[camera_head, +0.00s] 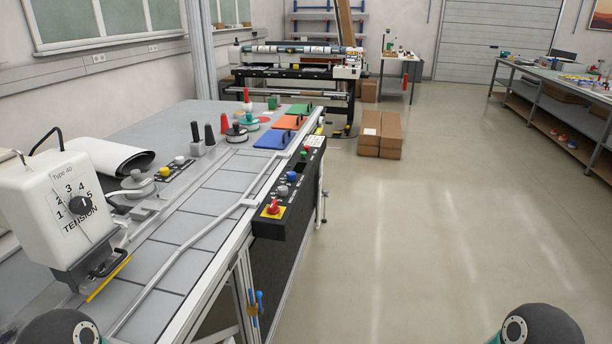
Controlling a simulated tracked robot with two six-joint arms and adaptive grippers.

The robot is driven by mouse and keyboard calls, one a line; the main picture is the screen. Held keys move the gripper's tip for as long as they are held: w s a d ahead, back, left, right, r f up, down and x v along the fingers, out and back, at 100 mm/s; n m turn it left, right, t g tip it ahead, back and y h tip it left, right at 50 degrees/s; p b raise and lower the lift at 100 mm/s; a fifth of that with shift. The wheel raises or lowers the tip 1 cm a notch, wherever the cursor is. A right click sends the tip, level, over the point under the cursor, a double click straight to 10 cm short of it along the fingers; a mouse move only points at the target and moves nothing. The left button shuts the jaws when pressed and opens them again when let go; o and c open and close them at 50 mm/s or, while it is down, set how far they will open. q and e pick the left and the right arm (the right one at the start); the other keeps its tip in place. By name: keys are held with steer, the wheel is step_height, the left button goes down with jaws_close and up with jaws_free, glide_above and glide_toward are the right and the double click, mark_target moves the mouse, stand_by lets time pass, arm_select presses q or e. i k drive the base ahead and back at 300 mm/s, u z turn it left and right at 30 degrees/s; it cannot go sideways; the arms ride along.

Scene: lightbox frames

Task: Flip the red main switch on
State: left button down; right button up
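The red main switch (272,208) is a red rotary knob on a yellow plate. It sits at the near end of a black control panel (298,182) on the right edge of the long workbench. Its handle position is too small to read. My two arms show only as dark rounded parts at the bottom left and bottom right edges. Neither gripper is in view.
A white machine with a tension dial (80,204) stands at the bench's near left. Coloured pads (272,139) and several knobs lie farther back. Cardboard boxes (381,135) stand beyond the bench. The floor (430,220) to the right is clear.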

mark_target(273, 209)
steer(key=u, duration=0.05)
steer(key=k, duration=1.3)
steer(key=z, duration=0.4)
steer(key=i, duration=0.85)
steer(key=z, duration=0.6)
steer(key=i, duration=1.35)
steer(key=u, duration=0.65)
